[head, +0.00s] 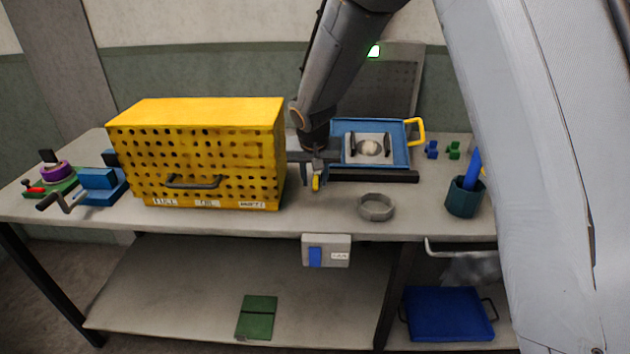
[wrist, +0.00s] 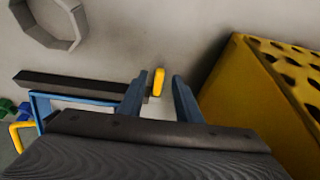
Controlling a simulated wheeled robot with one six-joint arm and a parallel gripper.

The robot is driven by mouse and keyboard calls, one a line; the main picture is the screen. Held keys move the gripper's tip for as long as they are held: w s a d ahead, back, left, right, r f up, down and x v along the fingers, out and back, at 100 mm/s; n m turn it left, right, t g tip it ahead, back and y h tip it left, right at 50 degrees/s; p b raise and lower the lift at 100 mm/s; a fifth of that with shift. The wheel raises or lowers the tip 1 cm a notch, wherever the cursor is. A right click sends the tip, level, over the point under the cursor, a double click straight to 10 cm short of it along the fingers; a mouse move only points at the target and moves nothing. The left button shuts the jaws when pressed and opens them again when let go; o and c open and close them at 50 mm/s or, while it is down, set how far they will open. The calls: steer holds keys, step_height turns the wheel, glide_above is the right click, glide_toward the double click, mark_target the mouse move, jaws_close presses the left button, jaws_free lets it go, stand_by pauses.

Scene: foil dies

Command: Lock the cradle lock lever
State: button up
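The small yellow lever (head: 316,183), which looks like the cradle lock lever, is at the left end of a dark bar (head: 375,176) in front of the blue tray (head: 342,127). In the wrist view the lever (wrist: 158,82) stands in the gap ahead of my fingertips. My gripper (head: 313,184) points down beside the yellow box, at the lever. In the wrist view its two blue fingers (wrist: 159,88) are apart, with the lever's tip between their ends. I cannot tell whether either finger touches it. My gripper hides the bar's left end in the head view.
The yellow perforated box (head: 200,113) stands close to the left of my gripper; its edge also shows in the wrist view (wrist: 245,90). A grey ring (head: 376,208) lies at the front. A dark cup (head: 464,198) and small blue and green pieces are to the right.

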steer(key=shift+x, duration=1.2)
steer(key=shift+c, duration=0.4)
jaws_close()
